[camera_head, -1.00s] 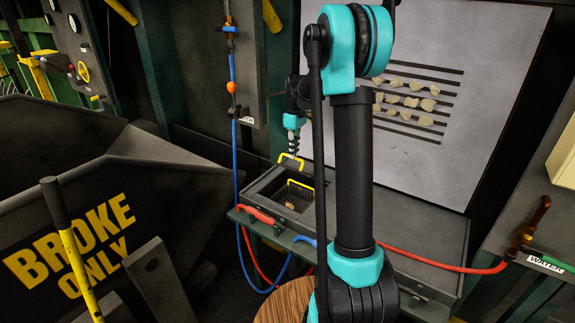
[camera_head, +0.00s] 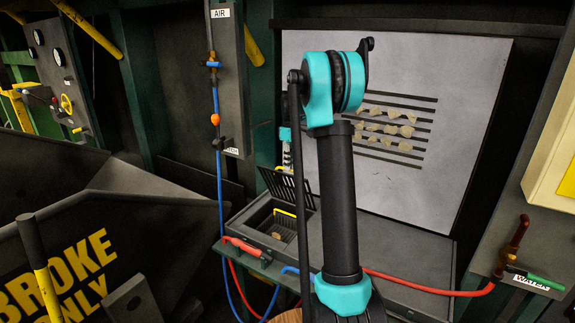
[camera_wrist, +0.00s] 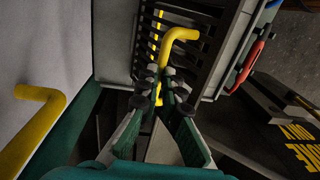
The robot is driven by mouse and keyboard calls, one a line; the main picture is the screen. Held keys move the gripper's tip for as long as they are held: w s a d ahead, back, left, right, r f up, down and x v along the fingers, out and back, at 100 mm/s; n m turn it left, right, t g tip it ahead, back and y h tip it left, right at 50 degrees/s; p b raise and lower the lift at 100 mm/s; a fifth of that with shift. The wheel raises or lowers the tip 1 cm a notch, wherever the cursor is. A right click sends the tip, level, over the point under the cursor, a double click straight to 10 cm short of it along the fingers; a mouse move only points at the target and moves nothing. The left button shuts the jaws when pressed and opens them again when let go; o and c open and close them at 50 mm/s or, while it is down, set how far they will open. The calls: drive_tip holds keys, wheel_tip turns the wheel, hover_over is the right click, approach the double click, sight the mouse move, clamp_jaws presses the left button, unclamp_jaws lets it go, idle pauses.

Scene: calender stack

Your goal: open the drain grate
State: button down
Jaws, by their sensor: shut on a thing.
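The drain grate (camera_head: 290,187), a dark slatted panel, stands tilted up at the back of an open-topped drain box (camera_head: 262,212). In the wrist view the slats of the grate (camera_wrist: 213,38) fill the top middle. A bent yellow handle (camera_wrist: 180,35) is on it. My gripper (camera_wrist: 166,86) is shut on the handle, with its fingertips close together around the bar. In the head view my gripper is mostly hidden behind my arm and the grate.
Inside the drain box are a yellow bar (camera_head: 284,212) and a small brown lump (camera_head: 277,236). A red-handled part (camera_head: 243,246) sits at the front edge. A grey board (camera_head: 440,170) stands behind. A yellow pipe (camera_wrist: 38,120) shows left in the wrist view.

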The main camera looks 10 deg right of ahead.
drive_tip(key=shift+w+d+f, duration=0.2)
drive_tip(key=shift+d+f, duration=0.3)
drive_tip(key=shift+f, duration=0.1)
drive_tip(key=c, duration=2)
unclamp_jaws()
drive_tip(key=shift+c, duration=0.2)
drive_tip(key=shift+o, duration=1)
drive_tip(key=shift+w+d+f, duration=0.25)
drive_tip(key=shift+w+f, duration=0.2)
drive_tip(key=shift+f, duration=0.05)
drive_tip(key=shift+o, duration=1.2)
drive_tip(key=shift+s+a+r, duration=0.1)
drive_tip(key=shift+s+r, duration=0.1)
drive_tip(key=shift+r, duration=0.05)
drive_tip(key=shift+a, duration=0.1)
drive_tip(key=shift+a, duration=0.1)
wheel_tip(320, 180, up, 12)
drive_tip(key=shift+w+d, duration=0.25)
drive_tip(key=shift+d, duration=0.05)
